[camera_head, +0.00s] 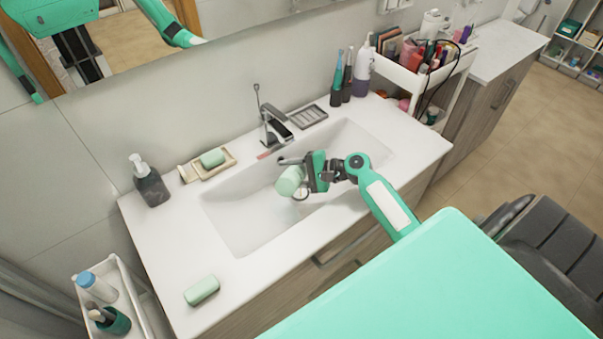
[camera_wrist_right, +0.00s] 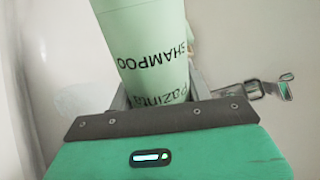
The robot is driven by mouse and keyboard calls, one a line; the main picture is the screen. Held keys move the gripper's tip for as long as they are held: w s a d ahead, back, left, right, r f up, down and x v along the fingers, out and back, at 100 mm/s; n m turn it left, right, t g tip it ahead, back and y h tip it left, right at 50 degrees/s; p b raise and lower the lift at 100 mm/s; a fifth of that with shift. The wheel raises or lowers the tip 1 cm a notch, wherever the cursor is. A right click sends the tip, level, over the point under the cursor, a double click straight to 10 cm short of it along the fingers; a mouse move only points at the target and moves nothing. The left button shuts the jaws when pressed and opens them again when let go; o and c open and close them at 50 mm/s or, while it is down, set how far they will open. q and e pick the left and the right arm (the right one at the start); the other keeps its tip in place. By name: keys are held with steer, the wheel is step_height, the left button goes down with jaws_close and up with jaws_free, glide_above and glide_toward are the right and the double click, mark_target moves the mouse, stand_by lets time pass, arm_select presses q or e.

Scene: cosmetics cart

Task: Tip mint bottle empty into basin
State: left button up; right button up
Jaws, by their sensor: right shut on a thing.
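The mint bottle (camera_head: 290,181) is in my right gripper (camera_head: 308,176), over the basin (camera_head: 235,221), tilted well away from upright. Its lettering, including SHAMPOO, reads upside down in the right wrist view, where the bottle (camera_wrist_right: 150,50) rises from between the fingers (camera_wrist_right: 158,95). The right gripper is shut on it. The bottle's mouth is not clear, and I cannot see any liquid coming out. My left gripper is not in view.
A faucet (camera_head: 274,128) stands behind the basin. A soap dish (camera_head: 226,168) and a dark pump bottle (camera_head: 149,182) are at left. A mint bar (camera_head: 202,291) lies at the front. Several bottles stand at back right beside a loaded white cart (camera_head: 407,79).

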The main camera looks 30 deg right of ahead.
steer(key=shift+w+d+r+m+y+p, duration=0.15)
steer(key=shift+r+m+y+p, duration=0.1)
steer(key=shift+m+p, duration=0.3)
steer(key=shift+w+d+r+m+y+p, duration=0.15)
steer(key=shift+r+m+y+p, duration=0.1)
steer(key=shift+m+p, duration=0.3)
stand_by(1.3)
steer(key=shift+f, duration=0.1)
stand_by(1.2)
